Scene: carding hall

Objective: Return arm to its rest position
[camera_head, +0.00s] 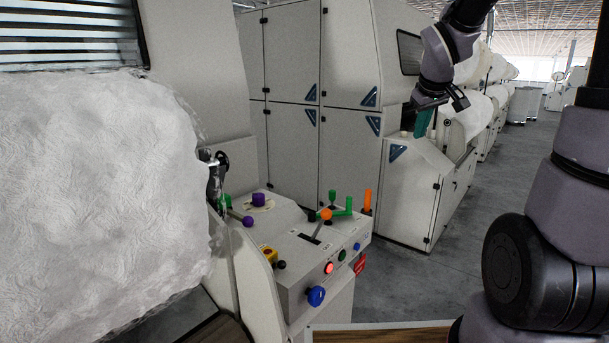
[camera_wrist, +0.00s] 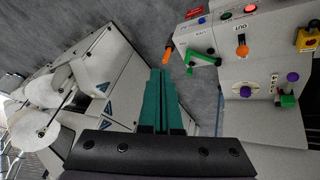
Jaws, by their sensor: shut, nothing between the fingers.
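My gripper (camera_head: 424,121) hangs from my raised arm in the upper right of the head view, in front of the white machines. Its teal fingers are together and hold nothing. In the wrist view my gripper (camera_wrist: 161,75) points across the floor, its fingers side by side and empty. It is apart from the control panel (camera_head: 298,262), which stands lower and to the left in the head view. The tip area looks clear of any surface, though its distance to the machine behind cannot be told.
The panel carries an orange-knobbed lever (camera_head: 326,214), a green handle (camera_head: 342,210), an orange upright (camera_head: 368,200), a purple knob (camera_head: 258,198) and a blue button (camera_head: 316,296). A large white fibre mass (camera_head: 100,190) fills the left. Grey floor (camera_head: 425,285) is open at the right.

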